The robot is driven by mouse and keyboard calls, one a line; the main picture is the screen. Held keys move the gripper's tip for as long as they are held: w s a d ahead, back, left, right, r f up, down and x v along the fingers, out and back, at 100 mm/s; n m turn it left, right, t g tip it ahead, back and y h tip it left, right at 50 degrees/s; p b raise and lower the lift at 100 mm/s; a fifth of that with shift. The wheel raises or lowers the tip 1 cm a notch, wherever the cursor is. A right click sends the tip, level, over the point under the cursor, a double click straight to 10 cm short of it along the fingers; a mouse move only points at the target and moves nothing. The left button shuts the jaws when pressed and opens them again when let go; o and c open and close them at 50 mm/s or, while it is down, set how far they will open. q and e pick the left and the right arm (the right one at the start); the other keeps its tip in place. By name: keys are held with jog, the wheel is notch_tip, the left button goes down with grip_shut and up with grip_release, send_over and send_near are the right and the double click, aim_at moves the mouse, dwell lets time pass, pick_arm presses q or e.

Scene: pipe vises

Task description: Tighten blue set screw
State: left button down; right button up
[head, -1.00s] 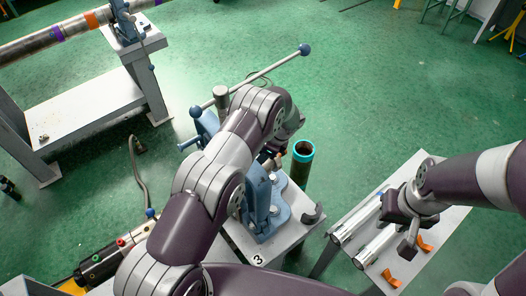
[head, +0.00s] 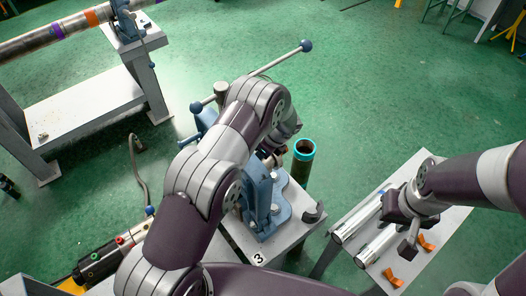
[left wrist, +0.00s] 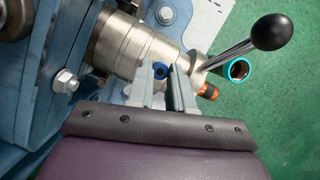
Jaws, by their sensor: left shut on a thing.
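The blue set screw (left wrist: 160,70) sits on the side of a silver cylindrical fitting (left wrist: 128,42) in the left wrist view. My left gripper (left wrist: 163,72) has one finger on each side of the screw and is shut on it. In the head view the screw and the left fingertips are hidden behind my left arm, over the blue vise (head: 262,200). My right gripper (head: 404,225) hangs above the side table at the right, over the tubes. I cannot tell how far its jaws are apart.
A black-knobbed lever (left wrist: 240,52) and an orange-tipped part (left wrist: 208,91) are close to the left fingers. Silver tubes (head: 358,216) and orange pieces (head: 391,279) lie on the side table (head: 440,235).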

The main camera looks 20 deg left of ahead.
pick_arm(q)
jog(key=m, duration=0.2)
jog(key=m+t+h+b, duration=0.1)
jog(key=m, duration=0.1)
jog(key=shift+s+a+f+m, duration=0.1)
jog(key=shift+s+f+m, duration=0.1)
jog(key=shift+m, duration=0.1)
jog(key=shift+s+a+r+m+t+h+b, duration=0.1)
jog(key=shift+m+t+h+b, duration=0.45)
jog(key=shift+m, duration=1.35)
jog(key=c, duration=1)
grip_release()
jog(key=shift+r+t, duration=0.1)
jog(key=shift+t, duration=0.15)
jog(key=shift+r, duration=0.1)
